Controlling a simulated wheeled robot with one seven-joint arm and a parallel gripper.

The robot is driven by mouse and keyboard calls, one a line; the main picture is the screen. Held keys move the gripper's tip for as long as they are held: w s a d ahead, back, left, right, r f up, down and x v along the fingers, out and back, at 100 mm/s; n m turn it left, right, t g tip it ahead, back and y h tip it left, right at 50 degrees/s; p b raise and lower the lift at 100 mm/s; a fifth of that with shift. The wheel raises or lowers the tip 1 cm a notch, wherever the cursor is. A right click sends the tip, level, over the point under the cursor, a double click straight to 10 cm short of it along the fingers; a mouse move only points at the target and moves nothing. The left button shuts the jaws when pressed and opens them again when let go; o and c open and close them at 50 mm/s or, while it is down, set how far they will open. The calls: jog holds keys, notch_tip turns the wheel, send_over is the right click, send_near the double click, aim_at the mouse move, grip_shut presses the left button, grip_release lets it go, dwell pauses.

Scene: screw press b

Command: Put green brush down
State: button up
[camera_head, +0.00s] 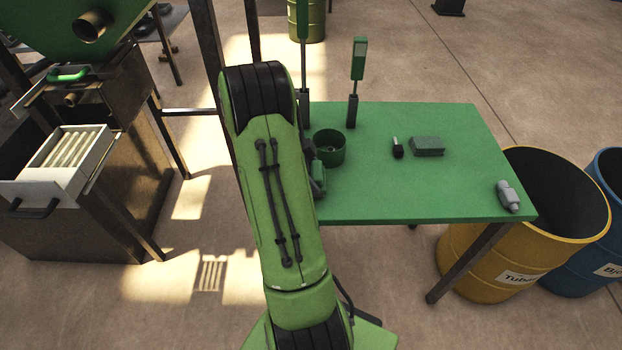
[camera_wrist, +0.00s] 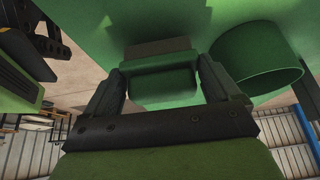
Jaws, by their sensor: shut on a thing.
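The green brush (camera_wrist: 166,86) is a blocky green piece between the two dark fingers of my gripper (camera_wrist: 163,68) in the wrist view. A brownish strip, probably its bristles, shows beyond the green block, towards the table. My gripper is shut on the brush. The green tabletop (camera_wrist: 105,25) lies close beyond it; I cannot tell whether the brush touches it. In the head view my arm hides most of the gripper and the brush, at the left part of the green table (camera_head: 430,195).
A round green cup (camera_head: 329,147) stands close beside my gripper. It also shows in the wrist view (camera_wrist: 256,62). Farther right are a small black item (camera_head: 398,149), a green block (camera_head: 427,146) and a grey fitting (camera_head: 508,195). A yellow barrel (camera_head: 480,270) stands at the right.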

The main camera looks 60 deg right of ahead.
jog(key=shift+f, duration=0.45)
jog(key=shift+f, duration=0.15)
jog(key=o, duration=1.2)
jog(key=shift+c, duration=0.2)
jog(key=w+a+r+n+t+p, duration=0.1)
jog(key=w+a+r+n+p, duration=0.2)
jog(key=r, duration=0.5)
jog(key=w+a+r+n+t+p, duration=0.1)
jog(key=w+a+r+n, duration=0.1)
jog(key=w+a+r, duration=0.45)
jog(key=s+a+r+n+t, duration=0.25)
jog(key=a+r+n, duration=0.25)
jog(key=a+n, duration=0.35)
jog(key=s+a+r+n+t, duration=0.2)
jog(key=a+r+n+t, duration=0.2)
jog(key=a+n, duration=0.45)
jog(key=s+a+f+n+t+y, duration=0.1)
jog(key=s+a+n+t+y, duration=0.1)
jog(key=s+a+n, duration=0.4)
jog(key=a+n, duration=0.2)
jog(key=a, duration=0.1)
jog(key=shift+s+a+n, duration=0.15)
jog(key=shift+a+n, duration=0.1)
jog(key=shift+n, duration=0.05)
